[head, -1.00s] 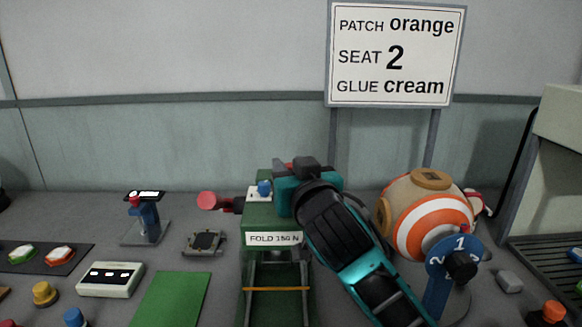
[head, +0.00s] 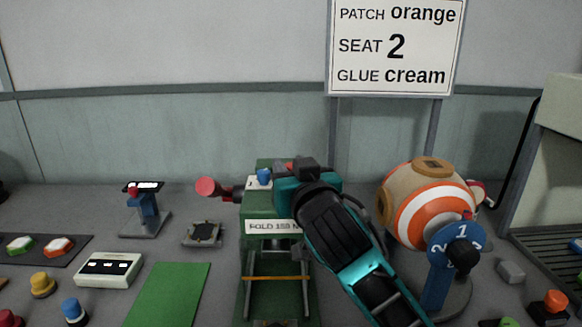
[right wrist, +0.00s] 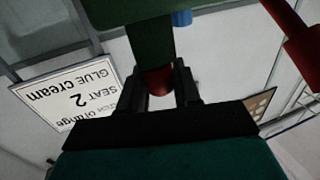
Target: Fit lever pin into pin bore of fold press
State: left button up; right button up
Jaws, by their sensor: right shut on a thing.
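The green fold press (head: 266,240), labelled "FOLD 150 N", stands in the middle of the bench in the head view. My right gripper (right wrist: 157,88) is at its upper right side. Its fingers are shut on a small red piece, which I take to be the lever pin (right wrist: 156,80). The green press body (right wrist: 150,32) lies right beyond the fingertips and hides the pin's far end. The pin bore is not visible, so I cannot tell whether the pin is in it. A red-knobbed lever (head: 209,188) sticks out at the press's left. My left gripper is out of view.
An orange-and-white striped ball (head: 432,207) sits close to the right of my arm, behind a blue numbered dial (head: 438,270). A green mat (head: 170,294), a white slotted box (head: 109,270) and a small stand (head: 146,212) lie to the left. A sign (head: 395,45) stands behind.

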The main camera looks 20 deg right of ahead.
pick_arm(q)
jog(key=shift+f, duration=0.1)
pick_arm(e)
jog(key=shift+f, duration=0.2)
jog(key=o, duration=1.1)
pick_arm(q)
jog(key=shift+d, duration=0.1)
pick_arm(e)
jog(key=s, duration=0.3)
pick_arm(q)
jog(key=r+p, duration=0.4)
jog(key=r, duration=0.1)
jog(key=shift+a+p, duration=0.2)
jog(key=shift+p, duration=0.15)
pick_arm(e)
jog(key=s, duration=1)
jog(key=shift+a+r, duration=0.1)
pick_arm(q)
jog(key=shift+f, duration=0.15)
